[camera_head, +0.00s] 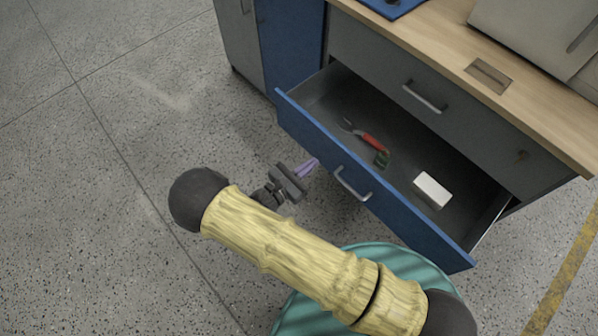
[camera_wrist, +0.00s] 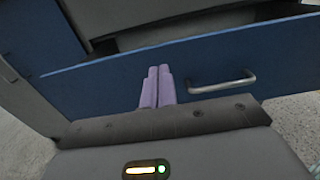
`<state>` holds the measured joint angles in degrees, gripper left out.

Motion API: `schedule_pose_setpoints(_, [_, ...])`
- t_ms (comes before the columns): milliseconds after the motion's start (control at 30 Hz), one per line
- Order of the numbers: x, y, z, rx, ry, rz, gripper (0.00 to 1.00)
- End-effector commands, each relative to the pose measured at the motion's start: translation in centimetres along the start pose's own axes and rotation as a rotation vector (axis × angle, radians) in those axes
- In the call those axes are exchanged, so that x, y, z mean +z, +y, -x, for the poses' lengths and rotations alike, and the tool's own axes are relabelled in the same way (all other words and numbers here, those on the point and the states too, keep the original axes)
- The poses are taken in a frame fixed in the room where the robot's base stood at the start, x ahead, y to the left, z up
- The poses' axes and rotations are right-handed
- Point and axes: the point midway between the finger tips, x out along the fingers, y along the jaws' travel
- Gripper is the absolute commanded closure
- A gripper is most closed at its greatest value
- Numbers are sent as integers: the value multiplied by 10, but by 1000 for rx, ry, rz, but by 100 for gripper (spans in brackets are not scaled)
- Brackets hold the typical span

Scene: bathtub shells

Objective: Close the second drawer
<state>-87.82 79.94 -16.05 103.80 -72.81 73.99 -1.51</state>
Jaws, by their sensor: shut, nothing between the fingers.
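The second drawer (camera_head: 377,189) is pulled out below a shut grey top drawer. It has a blue front and a metal handle (camera_head: 352,184). Inside lie a red-handled tool (camera_head: 373,142) and a white block (camera_head: 432,189). My gripper (camera_head: 308,168) has its purple fingers together, pointing at the blue front to the left of the handle. In the wrist view the shut fingers (camera_wrist: 157,86) overlap the blue front (camera_wrist: 120,88), with the handle (camera_wrist: 222,83) to their right. I cannot tell whether the fingertips touch the front.
The wooden worktop (camera_head: 450,50) above holds a blue tray (camera_head: 393,5) and a light box-shaped appliance (camera_head: 545,40). The shut grey top drawer (camera_head: 415,95) is over the open one. Speckled floor (camera_head: 130,130) is clear to the left.

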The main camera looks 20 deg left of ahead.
Motion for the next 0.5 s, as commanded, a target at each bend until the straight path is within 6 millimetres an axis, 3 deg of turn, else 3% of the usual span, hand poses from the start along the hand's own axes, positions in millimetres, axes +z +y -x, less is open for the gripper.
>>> schedule_pose_setpoints(300, [0,-1,-56,-3,0,1,100])
schedule_pose_setpoints(500, [-1,0,-73,0,1,1,100])
